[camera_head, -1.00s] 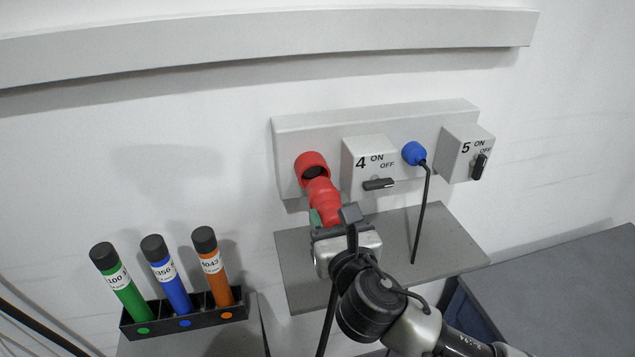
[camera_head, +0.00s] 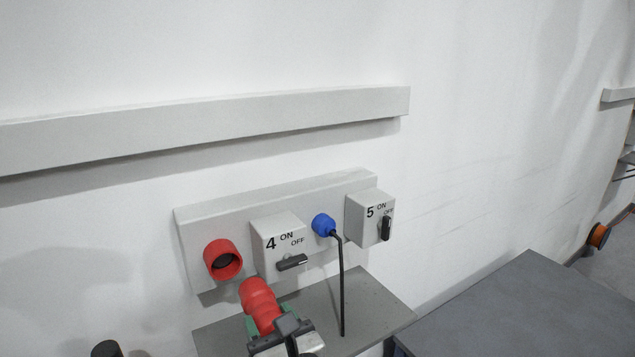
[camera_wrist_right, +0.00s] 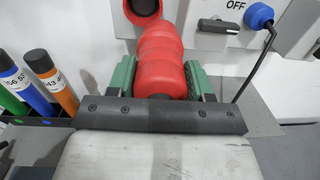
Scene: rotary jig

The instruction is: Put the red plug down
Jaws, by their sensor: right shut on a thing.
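The red plug (camera_head: 260,301) is held by my right gripper (camera_head: 270,325) in front of the wall panel, below and right of the red socket (camera_head: 223,260). In the right wrist view the red plug (camera_wrist_right: 161,65) lies between the green finger pads of my right gripper (camera_wrist_right: 160,85). The red socket (camera_wrist_right: 143,8) shows just beyond it, its opening dark and empty. A grey shelf (camera_head: 365,309) juts out below the panel. My left gripper is in neither view.
A blue plug (camera_head: 323,225) with a black cable sits between switch box 4 (camera_head: 275,232) and switch box 5 (camera_head: 362,215). Green, blue (camera_wrist_right: 34,92) and orange (camera_wrist_right: 55,88) tubes stand at left in the wrist view. A grey tabletop (camera_head: 520,310) is at right.

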